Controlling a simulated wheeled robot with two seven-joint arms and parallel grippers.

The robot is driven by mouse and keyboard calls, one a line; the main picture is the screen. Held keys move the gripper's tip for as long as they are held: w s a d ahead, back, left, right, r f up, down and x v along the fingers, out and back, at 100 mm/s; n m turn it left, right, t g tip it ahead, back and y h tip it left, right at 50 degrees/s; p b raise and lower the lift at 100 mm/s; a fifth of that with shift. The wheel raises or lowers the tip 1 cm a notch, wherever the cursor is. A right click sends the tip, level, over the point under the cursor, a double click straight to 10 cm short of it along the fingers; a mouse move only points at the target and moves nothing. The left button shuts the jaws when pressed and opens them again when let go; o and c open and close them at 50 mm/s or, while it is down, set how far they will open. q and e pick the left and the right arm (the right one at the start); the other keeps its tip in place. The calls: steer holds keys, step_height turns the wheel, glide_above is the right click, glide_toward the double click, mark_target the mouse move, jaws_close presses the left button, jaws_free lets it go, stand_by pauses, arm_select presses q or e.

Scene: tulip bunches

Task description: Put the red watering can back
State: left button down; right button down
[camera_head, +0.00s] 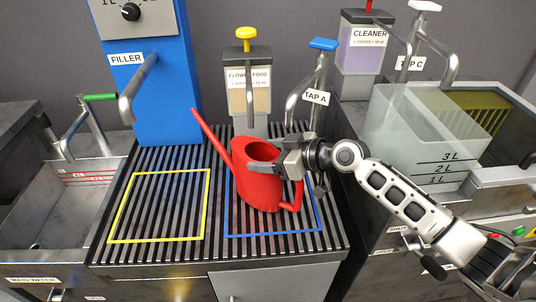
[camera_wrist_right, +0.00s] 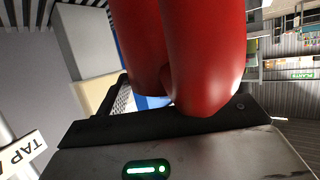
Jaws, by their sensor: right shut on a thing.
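The red watering can (camera_head: 256,184) is upright in the head view, over the slatted grate inside the blue outlined square (camera_head: 273,234). Its spout points up and to the left. My right gripper (camera_head: 270,167) reaches in from the right and is shut on the can near its upper right side, by the handle. In the right wrist view the can's red surface (camera_wrist_right: 205,50) fills the space at the jaws. Whether the can's base touches the grate I cannot tell. My left gripper is not in view.
A yellow outlined square (camera_head: 158,240) on the grate is empty. The blue filler (camera_head: 160,80), flower food dispenser (camera_head: 248,90) and tap A (camera_head: 303,95) stand behind. A sink (camera_head: 70,205) is at left. A clear tank (camera_head: 415,140) and cleaner dispenser (camera_head: 362,50) are at right.

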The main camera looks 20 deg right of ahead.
steer(key=shift+f, duration=0.1)
steer(key=shift+c, duration=0.9)
jaws_free()
steer(key=v, duration=0.7)
steer(key=shift+s+r+p, duration=0.2)
steer(key=shift+r+p, duration=0.05)
steer(key=shift+p, duration=0.05)
